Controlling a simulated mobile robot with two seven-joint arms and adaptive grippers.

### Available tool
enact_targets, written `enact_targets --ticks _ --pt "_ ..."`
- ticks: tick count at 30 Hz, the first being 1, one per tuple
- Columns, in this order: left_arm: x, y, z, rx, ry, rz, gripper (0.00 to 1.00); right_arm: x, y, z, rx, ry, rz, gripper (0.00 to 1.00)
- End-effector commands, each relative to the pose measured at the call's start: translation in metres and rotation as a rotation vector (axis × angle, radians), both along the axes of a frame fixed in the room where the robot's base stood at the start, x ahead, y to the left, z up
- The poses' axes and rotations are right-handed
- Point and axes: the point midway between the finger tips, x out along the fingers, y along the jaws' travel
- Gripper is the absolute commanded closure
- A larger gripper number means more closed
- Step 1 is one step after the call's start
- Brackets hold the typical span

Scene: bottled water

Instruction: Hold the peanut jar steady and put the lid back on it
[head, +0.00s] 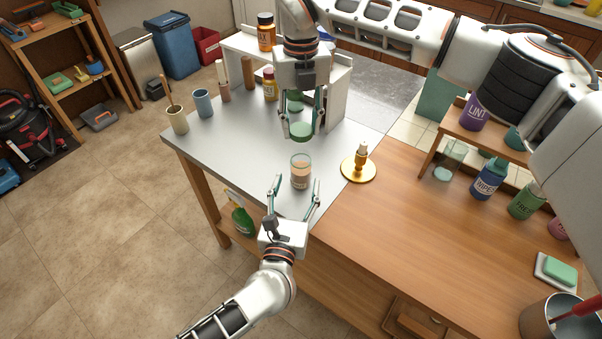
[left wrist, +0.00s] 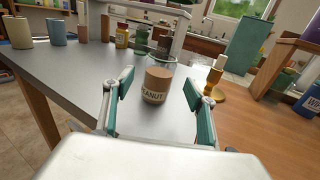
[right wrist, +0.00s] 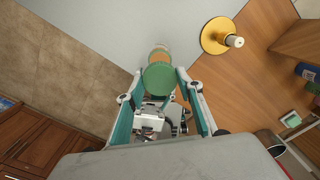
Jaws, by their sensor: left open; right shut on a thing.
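The peanut jar (head: 300,178) is a clear open jar with brown contents, upright on the grey tabletop near its front edge. Its label shows in the left wrist view (left wrist: 155,96). My left gripper (head: 295,184) is open, its fingers pointing at the jar from the front, with gaps on both sides. My right gripper (head: 302,126) is shut on the green lid (head: 301,132) and holds it above and slightly behind the jar. In the right wrist view the lid (right wrist: 160,79) sits between the fingertips and partly hides the jar (right wrist: 159,52).
A gold candle holder (head: 358,169) stands right of the jar. Cups (head: 203,103) and bottles (head: 270,84) stand at the back left of the table, beside a white shelf (head: 338,98). Labelled jars (head: 488,180) are on the wooden counter at right. The tabletop left of the jar is clear.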

Motion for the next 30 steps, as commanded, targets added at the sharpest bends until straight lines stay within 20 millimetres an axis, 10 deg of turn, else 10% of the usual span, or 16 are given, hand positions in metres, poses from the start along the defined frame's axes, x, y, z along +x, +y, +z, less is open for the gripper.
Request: enact_targets --ticks 9,22,30 --pt "0.041 -0.008 0.0 0.0 -0.001 0.0 0.43 0.0 0.0 0.0 0.0 0.0 0.0 0.71" --pt "0.047 -0.009 0.0 -0.001 0.0 0.0 0.43 0.0 0.0 0.0 0.0 0.0 0.0 0.71" --pt "0.047 -0.009 0.0 0.0 0.0 0.0 1.0 0.0 0.0 0.0 0.0 0.0 0.0 0.71"
